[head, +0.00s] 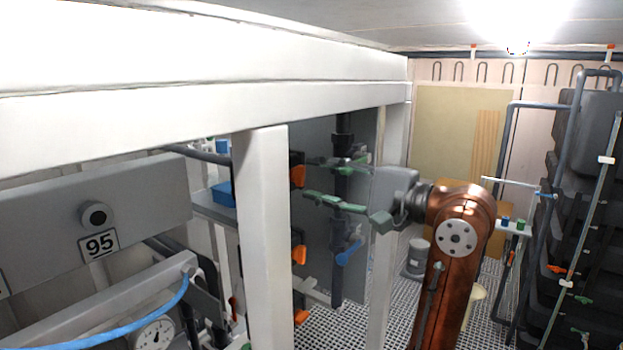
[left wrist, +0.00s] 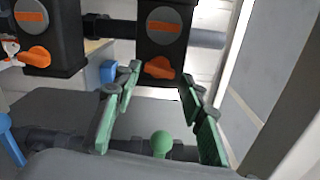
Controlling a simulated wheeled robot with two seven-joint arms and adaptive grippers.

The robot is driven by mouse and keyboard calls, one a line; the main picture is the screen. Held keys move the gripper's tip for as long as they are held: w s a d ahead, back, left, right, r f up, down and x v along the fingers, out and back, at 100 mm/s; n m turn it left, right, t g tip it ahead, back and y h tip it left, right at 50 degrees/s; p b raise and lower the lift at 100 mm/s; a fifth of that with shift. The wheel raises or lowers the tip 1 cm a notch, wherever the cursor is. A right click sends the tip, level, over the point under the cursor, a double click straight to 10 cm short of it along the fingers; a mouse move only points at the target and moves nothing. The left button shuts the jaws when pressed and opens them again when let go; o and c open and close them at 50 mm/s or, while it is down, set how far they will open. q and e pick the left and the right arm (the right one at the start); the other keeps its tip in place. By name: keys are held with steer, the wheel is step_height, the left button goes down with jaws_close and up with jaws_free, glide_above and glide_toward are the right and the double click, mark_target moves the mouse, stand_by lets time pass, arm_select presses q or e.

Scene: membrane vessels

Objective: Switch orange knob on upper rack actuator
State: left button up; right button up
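An orange knob (head: 298,176) sits on a dark actuator behind the white post in the head view, the highest of several orange knobs in that column. My left gripper (head: 307,180) has green fingers pointing at the upper knob. In its wrist view the fingers of the gripper (left wrist: 160,80) are spread on both sides of the knob's line, apart from it and empty. My right gripper is not in view.
A second actuator with an orange knob (left wrist: 33,56) is at the left in the wrist view. A white post (head: 264,240) stands left of the fingers. Lower orange knobs (head: 299,254) and a blue handle (head: 349,252) are below. Dark racks (head: 590,160) stand at the right.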

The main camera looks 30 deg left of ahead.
mark_target(299, 176)
arm_select(q)
steer(key=d, duration=0.9)
steer(key=shift+s+d, duration=0.2)
steer(key=shift+s, duration=0.2)
steer(key=a, duration=0.8)
steer(key=w+a, duration=0.1)
steer(key=a, duration=0.2)
steer(key=shift+a, duration=0.4)
